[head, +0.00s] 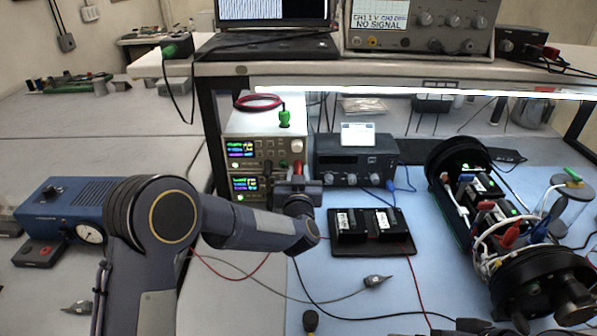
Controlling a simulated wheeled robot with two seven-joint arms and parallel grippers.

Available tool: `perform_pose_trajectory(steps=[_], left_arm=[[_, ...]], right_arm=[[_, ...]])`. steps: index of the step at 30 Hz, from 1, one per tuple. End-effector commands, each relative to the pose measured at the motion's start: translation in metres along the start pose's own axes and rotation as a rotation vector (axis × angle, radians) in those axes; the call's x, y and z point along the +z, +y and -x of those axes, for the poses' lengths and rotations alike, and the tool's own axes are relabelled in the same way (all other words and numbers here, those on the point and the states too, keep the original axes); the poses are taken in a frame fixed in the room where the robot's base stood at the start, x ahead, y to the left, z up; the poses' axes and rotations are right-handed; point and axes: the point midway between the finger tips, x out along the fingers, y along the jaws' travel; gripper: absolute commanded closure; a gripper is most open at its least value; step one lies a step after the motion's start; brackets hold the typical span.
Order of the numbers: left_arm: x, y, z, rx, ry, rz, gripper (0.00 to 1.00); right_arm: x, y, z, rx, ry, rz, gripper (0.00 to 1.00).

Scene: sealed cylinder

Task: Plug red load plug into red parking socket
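My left gripper (297,175) reaches in front of the stacked power supplies, at the right side of their front panels. A red plug-like piece (297,169) shows at its fingertips and looks like the red load plug. The fingers are small and dark from here, so I cannot tell whether they are closed on it or only around it. A small black box (38,253) with a red spot on top sits at the far left. I cannot tell whether this is the red parking socket.
The power supplies (240,152) carry a coiled red cable and a green plug (284,117). A black tray (400,247) with two black blocks lies on the blue mat. Loose cables and a grey connector (375,281) lie in front.

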Motion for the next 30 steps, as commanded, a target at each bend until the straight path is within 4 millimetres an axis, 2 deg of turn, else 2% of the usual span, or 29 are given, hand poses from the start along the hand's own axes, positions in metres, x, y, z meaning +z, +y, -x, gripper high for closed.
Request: perform_pose_trajectory(steps=[1,5,13,30], left_arm=[[0.000,0.000,0.000,0.000,0.000,0.000,0.83],[0.000,0.000,0.000,0.000,0.000,0.000,1.00],[0.001,0.000,0.002,0.001,-0.001,0.000,1.00],[0.001,0.000,0.024,0.000,0.000,0.000,1.00]], right_arm=[[0.000,0.000,0.000,0.000,0.000,0.000,0.00],[0.000,0.000,0.000,0.000,0.000,0.000,0.00],[0.000,0.000,-0.001,0.000,0.000,0.000,0.00],[0.003,0.003,-0.007,0.000,0.000,0.000,0.00]])
